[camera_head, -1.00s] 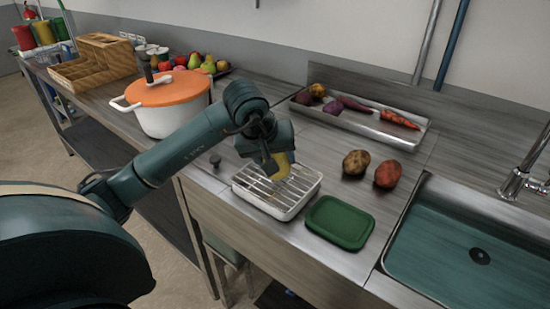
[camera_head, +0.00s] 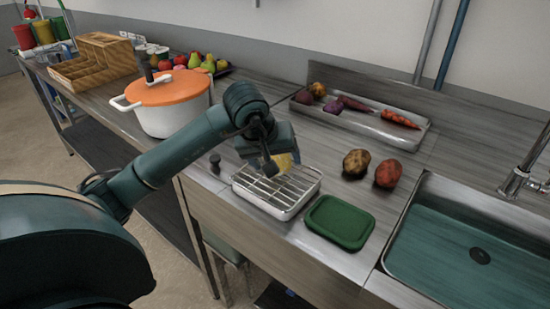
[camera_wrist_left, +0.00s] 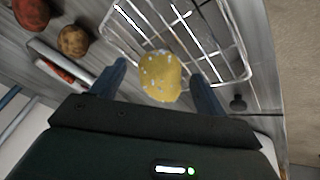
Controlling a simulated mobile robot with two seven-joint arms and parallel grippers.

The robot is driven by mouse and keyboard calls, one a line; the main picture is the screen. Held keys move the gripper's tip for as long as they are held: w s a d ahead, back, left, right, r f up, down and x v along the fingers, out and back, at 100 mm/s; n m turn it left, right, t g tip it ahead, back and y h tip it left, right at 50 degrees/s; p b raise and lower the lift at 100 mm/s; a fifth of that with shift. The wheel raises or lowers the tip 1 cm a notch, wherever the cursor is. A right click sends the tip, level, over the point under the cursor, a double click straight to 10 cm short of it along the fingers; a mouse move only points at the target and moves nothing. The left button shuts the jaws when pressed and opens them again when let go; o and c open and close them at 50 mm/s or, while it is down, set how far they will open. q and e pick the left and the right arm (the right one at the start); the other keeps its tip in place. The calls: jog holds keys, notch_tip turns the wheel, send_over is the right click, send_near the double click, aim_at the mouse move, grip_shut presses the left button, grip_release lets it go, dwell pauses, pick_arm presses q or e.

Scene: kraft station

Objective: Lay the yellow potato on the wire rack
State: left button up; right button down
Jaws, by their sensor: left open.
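The yellow potato (camera_head: 285,160) is at the back part of the wire rack (camera_head: 262,203), partly hidden by my left gripper (camera_head: 274,167). In the left wrist view the speckled yellow potato (camera_wrist_left: 160,77) sits between the two fingers of my left gripper (camera_wrist_left: 160,70), with a gap on each side. The fingers are open. The rack's wires (camera_wrist_left: 208,42) show beyond and beside the potato. The potato appears to rest on the rack, but its underside is hidden. My right gripper is not in view.
A green lid-like block (camera_head: 338,222) lies right of the rack. A brown potato (camera_head: 356,163) and a reddish one (camera_head: 388,173) lie near the sink (camera_head: 425,215). A metal tray (camera_head: 405,138) of vegetables is behind. An orange-lidded pot (camera_head: 172,112) stands left.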

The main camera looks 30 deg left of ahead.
pick_arm(q)
jog(key=shift+s+r, duration=0.15)
jog(key=shift+r, duration=0.35)
jog(key=v, duration=1.1)
jog(key=shift+s, duration=0.1)
